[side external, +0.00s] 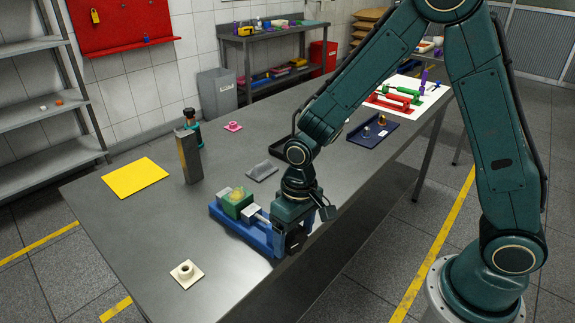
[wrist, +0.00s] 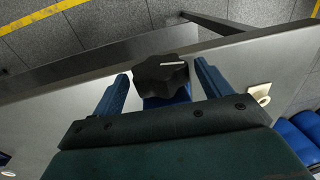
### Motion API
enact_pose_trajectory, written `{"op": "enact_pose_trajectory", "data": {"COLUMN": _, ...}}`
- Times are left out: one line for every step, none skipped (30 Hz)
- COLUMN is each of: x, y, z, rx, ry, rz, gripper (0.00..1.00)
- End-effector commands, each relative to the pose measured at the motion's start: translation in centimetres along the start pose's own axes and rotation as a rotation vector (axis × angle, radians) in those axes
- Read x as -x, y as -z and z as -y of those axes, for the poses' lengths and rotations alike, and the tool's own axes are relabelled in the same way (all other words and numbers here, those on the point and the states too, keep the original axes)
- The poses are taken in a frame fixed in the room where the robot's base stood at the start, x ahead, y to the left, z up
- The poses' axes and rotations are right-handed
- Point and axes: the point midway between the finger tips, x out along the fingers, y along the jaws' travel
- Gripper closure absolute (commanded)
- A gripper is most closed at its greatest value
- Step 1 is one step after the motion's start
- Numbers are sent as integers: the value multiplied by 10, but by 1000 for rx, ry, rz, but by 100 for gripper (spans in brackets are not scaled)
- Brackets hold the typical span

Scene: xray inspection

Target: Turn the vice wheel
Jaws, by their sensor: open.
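The blue vice (side external: 262,240) stands near the front edge of the grey table, with a green and yellowish block (side external: 238,203) between its jaws. The vice wheel (wrist: 161,75) is a black lobed knob with a white line on its face. My gripper (wrist: 162,72) is open, with one blue finger on each side of the wheel. Small gaps show between the fingers and the wheel, so I see no contact. In the side view my gripper (side external: 295,228) is at the wheel end of the vice. There the fingers are mostly hidden by my wrist.
A cream flanged part (side external: 187,273) lies at the table's near corner. A grey upright block (side external: 189,156), a yellow sheet (side external: 136,178), a pink part (side external: 233,126) and a grey piece (side external: 262,171) are farther back. A blue tray (side external: 372,133) is to the right.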

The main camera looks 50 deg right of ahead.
Motion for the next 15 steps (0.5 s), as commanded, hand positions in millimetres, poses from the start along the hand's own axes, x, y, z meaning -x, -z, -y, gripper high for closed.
{"op": "enact_pose_trajectory", "data": {"x": -4, "y": 0, "z": 0, "rx": 0, "ry": -1, "rz": 2, "gripper": 23}}
{"op": "enact_pose_trajectory", "data": {"x": -6, "y": 0, "z": 0, "rx": 0, "ry": -1, "rz": 2, "gripper": 23}}
{"op": "enact_pose_trajectory", "data": {"x": -8, "y": 0, "z": 0, "rx": 0, "ry": -1, "rz": 2, "gripper": 23}}
{"op": "enact_pose_trajectory", "data": {"x": -9, "y": 0, "z": 0, "rx": 0, "ry": -1, "rz": 1, "gripper": 23}}
{"op": "enact_pose_trajectory", "data": {"x": -10, "y": 0, "z": 0, "rx": 1, "ry": 0, "rz": 1, "gripper": 23}}
{"op": "enact_pose_trajectory", "data": {"x": -10, "y": 0, "z": 0, "rx": 1, "ry": 0, "rz": 0, "gripper": 23}}
{"op": "enact_pose_trajectory", "data": {"x": -11, "y": 0, "z": 0, "rx": 1, "ry": 0, "rz": 0, "gripper": 23}}
{"op": "enact_pose_trajectory", "data": {"x": -11, "y": 0, "z": 0, "rx": 1, "ry": 0, "rz": 0, "gripper": 23}}
{"op": "enact_pose_trajectory", "data": {"x": -12, "y": 0, "z": 0, "rx": 1, "ry": 0, "rz": 0, "gripper": 23}}
{"op": "enact_pose_trajectory", "data": {"x": -12, "y": 0, "z": 0, "rx": 1, "ry": 0, "rz": 0, "gripper": 23}}
{"op": "enact_pose_trajectory", "data": {"x": -12, "y": 0, "z": 0, "rx": 1, "ry": 0, "rz": 0, "gripper": 23}}
{"op": "enact_pose_trajectory", "data": {"x": -12, "y": 0, "z": 0, "rx": 1, "ry": 0, "rz": 0, "gripper": 23}}
{"op": "enact_pose_trajectory", "data": {"x": -11, "y": 0, "z": 0, "rx": 1, "ry": 0, "rz": 0, "gripper": 23}}
{"op": "enact_pose_trajectory", "data": {"x": -11, "y": 0, "z": 0, "rx": 0, "ry": 0, "rz": 0, "gripper": 23}}
{"op": "enact_pose_trajectory", "data": {"x": -11, "y": 0, "z": 0, "rx": 1, "ry": 0, "rz": 0, "gripper": 23}}
